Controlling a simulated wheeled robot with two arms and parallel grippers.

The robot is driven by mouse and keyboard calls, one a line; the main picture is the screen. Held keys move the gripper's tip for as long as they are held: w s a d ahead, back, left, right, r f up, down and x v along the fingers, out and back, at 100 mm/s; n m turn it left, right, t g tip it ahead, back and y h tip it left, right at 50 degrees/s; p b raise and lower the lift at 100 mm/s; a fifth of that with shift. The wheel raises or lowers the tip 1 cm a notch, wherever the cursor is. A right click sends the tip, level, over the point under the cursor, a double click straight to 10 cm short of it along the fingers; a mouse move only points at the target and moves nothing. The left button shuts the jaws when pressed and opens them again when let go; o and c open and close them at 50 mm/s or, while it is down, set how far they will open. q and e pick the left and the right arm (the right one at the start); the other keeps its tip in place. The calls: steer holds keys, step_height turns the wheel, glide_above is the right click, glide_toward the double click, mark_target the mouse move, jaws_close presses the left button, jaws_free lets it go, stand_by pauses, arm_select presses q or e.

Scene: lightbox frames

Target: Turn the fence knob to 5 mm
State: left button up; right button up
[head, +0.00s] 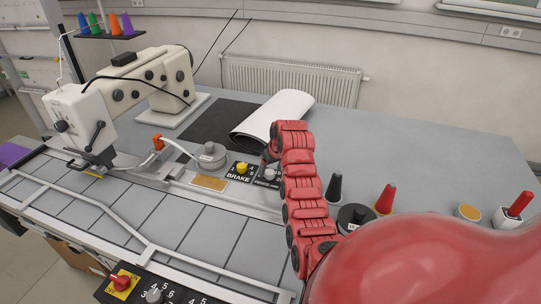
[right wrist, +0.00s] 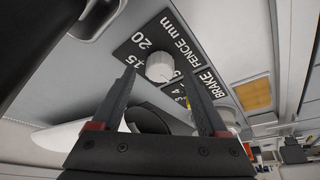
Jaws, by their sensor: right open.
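The fence knob (right wrist: 160,67) is a pale round knob on a black plate (right wrist: 145,35) marked "FENCE mm", with 20, 15 and a partly covered 5 around it in the right wrist view. I cannot tell where its pointer stands. In the head view the fence knob (head: 271,172) is small and partly covered by my right gripper (head: 268,158). In the right wrist view my right gripper (right wrist: 160,76) is open, with one finger to each side of the knob. Contact cannot be made out. My left gripper is not in view.
The yellow brake knob (head: 242,167) sits just left of the fence plate. A grey round part (head: 211,155) and a sewing machine (head: 130,85) stand further left. A white roll (head: 275,115) lies behind.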

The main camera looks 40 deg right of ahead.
mark_target(270, 172)
steer(key=b+v, duration=0.1)
steer(key=v, duration=0.2)
steer(key=p+v, duration=1.2)
steer(key=p, duration=0.1)
steer(key=shift+s+r, duration=0.2)
steer(key=shift+r, duration=0.15)
steer(key=shift+a+f, duration=0.15)
steer(key=shift+a, duration=0.05)
